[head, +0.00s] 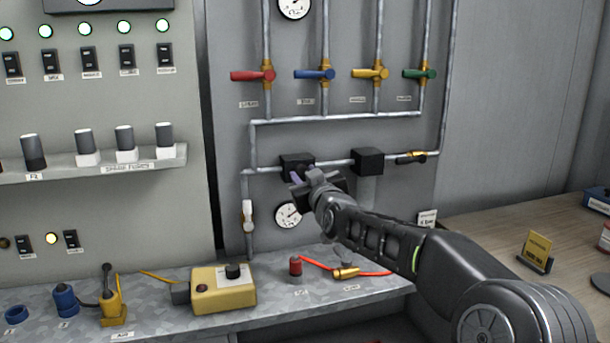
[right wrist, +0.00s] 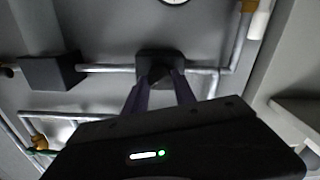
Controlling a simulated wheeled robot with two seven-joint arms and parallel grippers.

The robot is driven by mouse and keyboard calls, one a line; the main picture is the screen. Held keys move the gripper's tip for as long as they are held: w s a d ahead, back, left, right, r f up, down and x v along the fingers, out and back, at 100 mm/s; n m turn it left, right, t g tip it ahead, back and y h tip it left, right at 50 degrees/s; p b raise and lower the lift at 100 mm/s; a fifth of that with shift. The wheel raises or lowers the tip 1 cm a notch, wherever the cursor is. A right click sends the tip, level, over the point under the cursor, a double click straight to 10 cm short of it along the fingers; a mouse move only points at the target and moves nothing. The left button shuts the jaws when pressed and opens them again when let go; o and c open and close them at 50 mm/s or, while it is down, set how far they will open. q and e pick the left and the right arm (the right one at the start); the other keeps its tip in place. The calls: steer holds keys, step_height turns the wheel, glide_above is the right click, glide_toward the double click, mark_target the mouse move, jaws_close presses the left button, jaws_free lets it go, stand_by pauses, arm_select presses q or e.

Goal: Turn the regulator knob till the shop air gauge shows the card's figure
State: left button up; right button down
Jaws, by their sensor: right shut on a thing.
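The black regulator (head: 296,160) sits on the grey pipe on the wall panel; it also shows in the right wrist view (right wrist: 160,58). My right gripper (head: 300,178) reaches it from below right and is shut on its knob (right wrist: 159,75); the two fingers lie on either side of it in the right wrist view. The arm hides most of the knob in the head view. A round white gauge (head: 288,215) hangs just below the regulator; its needle reading is too small to tell. My left gripper is not in view.
Coloured valve handles are above. A metal bench (head: 220,320) below bears a yellow box (head: 222,290) and fittings. A yellow card (head: 538,250) stands on the wooden table.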

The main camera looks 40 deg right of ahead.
steer(key=shift+n, duration=1.4)
steer(key=c, duration=1)
jaws_free()
steer(key=b+v, duration=0.1)
steer(key=v, duration=0.6)
steer(key=shift+s+a, duration=0.2)
steer(key=shift+s, duration=0.15)
steer(key=shift+f, duration=0.1)
